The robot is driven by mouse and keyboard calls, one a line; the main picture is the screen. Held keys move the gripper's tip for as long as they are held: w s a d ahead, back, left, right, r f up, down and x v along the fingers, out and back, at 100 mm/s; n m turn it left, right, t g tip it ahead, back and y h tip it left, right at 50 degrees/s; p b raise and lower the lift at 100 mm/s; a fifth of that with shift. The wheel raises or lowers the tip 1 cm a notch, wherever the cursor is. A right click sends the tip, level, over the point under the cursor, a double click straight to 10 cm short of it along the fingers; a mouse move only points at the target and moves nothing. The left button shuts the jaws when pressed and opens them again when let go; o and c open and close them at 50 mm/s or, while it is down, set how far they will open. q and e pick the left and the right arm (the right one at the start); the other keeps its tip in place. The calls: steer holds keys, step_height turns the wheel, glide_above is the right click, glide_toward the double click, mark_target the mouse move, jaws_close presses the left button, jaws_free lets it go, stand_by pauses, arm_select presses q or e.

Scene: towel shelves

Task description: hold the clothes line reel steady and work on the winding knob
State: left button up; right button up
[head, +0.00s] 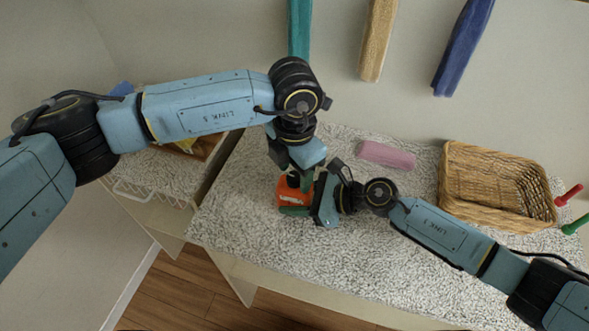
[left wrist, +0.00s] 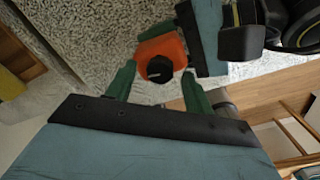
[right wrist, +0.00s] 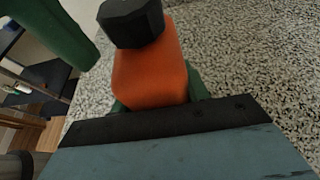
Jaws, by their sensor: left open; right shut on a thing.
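The clothes line reel (head: 290,193) is an orange block on the speckled shelf top, left of the middle; it also shows in the left wrist view (left wrist: 152,45) and the right wrist view (right wrist: 150,75). Its black winding knob (left wrist: 159,68) sits on top and shows large in the right wrist view (right wrist: 131,22). My right gripper (head: 300,203) is shut on the reel's body from the right, with green fingers at its sides. My left gripper (left wrist: 156,82) is open above the reel, its green fingers on either side of the knob and apart from it.
A pink folded towel (head: 386,155) lies behind the reel. A wicker basket (head: 500,185) stands at the right, with red and green pegs (head: 570,194) beyond it. Towels (head: 377,40) hang on the wall behind. A lower shelf with a white wire basket (head: 150,193) is at left.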

arm_select(q)
steer(key=shift+f, duration=0.25)
steer(key=c, duration=1)
